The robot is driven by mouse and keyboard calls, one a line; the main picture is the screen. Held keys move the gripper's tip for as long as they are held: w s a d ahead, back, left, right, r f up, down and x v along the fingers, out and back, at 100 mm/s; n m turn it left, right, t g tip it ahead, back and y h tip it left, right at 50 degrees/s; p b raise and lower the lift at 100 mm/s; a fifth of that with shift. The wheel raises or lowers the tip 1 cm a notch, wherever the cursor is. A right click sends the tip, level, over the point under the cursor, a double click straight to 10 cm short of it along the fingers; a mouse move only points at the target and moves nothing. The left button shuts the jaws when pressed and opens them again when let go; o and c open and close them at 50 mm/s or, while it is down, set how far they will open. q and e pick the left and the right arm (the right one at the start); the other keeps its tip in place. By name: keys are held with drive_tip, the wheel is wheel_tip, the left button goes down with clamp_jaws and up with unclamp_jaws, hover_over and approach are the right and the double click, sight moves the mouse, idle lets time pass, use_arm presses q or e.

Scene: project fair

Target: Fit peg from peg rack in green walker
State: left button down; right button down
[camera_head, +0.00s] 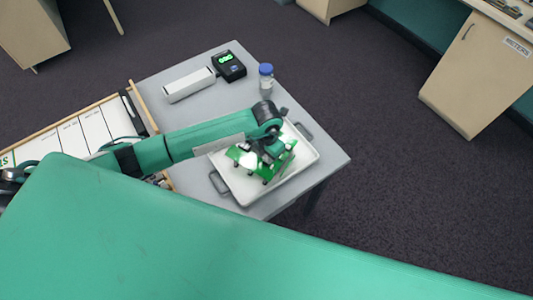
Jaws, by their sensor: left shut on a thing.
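The green walker (278,165), a small green body with dark joints and feet, is on a white tray (246,193) on the grey table. My left gripper (268,152) points down right over the walker and covers part of it. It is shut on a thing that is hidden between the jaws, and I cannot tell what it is. No peg shows clearly. I cannot make out a peg rack for certain. My right gripper is not in view.
A long white box (189,85), a black device with a green display (229,66) and a blue-capped bottle (266,80) stand along the table's back. The tray has grey handles. A large green surface (200,240) fills the foreground. Dark floor lies to the right.

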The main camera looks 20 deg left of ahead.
use_arm(q)
drive_tip(key=shift+f+b, duration=0.75)
drive_tip(key=shift+b, duration=0.05)
idle(1.1)
idle(0.3)
drive_tip(key=c, duration=1.2)
unclamp_jaws()
drive_tip(key=shift+r, duration=0.15)
drive_tip(key=shift+r+p, duration=2.3)
drive_tip(key=shift+r, duration=1.35)
